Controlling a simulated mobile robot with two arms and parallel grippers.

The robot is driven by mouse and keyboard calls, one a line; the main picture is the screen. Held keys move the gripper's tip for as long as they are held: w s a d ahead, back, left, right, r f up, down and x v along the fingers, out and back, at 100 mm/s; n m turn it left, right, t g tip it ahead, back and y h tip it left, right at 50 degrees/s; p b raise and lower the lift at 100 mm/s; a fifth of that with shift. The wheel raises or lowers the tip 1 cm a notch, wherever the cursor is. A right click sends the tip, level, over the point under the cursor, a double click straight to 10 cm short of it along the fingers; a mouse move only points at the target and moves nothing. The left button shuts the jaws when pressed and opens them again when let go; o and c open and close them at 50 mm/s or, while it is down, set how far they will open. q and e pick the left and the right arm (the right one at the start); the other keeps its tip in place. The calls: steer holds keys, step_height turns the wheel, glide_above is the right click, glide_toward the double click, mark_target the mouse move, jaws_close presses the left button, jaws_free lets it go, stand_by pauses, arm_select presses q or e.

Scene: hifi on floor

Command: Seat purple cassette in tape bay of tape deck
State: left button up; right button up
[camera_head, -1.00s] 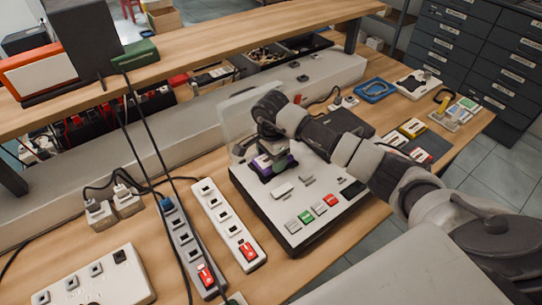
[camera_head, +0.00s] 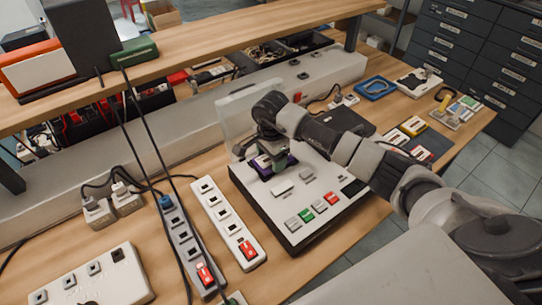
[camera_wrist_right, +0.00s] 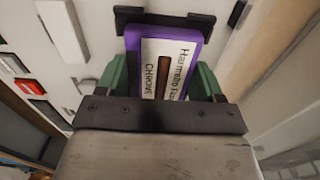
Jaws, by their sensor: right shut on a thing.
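The tape deck (camera_head: 318,207) is a pale box with black sides on the bench, with a clear lid (camera_head: 250,108) raised at its back. My right gripper (camera_head: 272,162) is over the deck's back left part, its green fingers shut on the purple cassette (camera_head: 262,173). In the right wrist view, the purple cassette (camera_wrist_right: 135,42) has a white label and lies between the gripper's fingers (camera_wrist_right: 160,82). Its far end meets a black bracket (camera_wrist_right: 165,17) of the tape bay. I cannot tell how deep it sits. My left gripper is not in view.
Two power strips (camera_head: 228,222) lie left of the deck, with cables hanging nearby. A wooden shelf (camera_head: 200,48) runs above the bench at the back. Several cassettes (camera_head: 412,126) and a blue tray (camera_head: 375,90) lie to the right.

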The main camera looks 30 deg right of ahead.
steer(key=shift+f, duration=0.2)
stand_by(0.4)
steer(key=o, duration=1)
step_height(320, 180, up, 17)
steer(key=shift+p, duration=0.4)
stand_by(0.4)
steer(key=shift+f, duration=0.15)
stand_by(0.6)
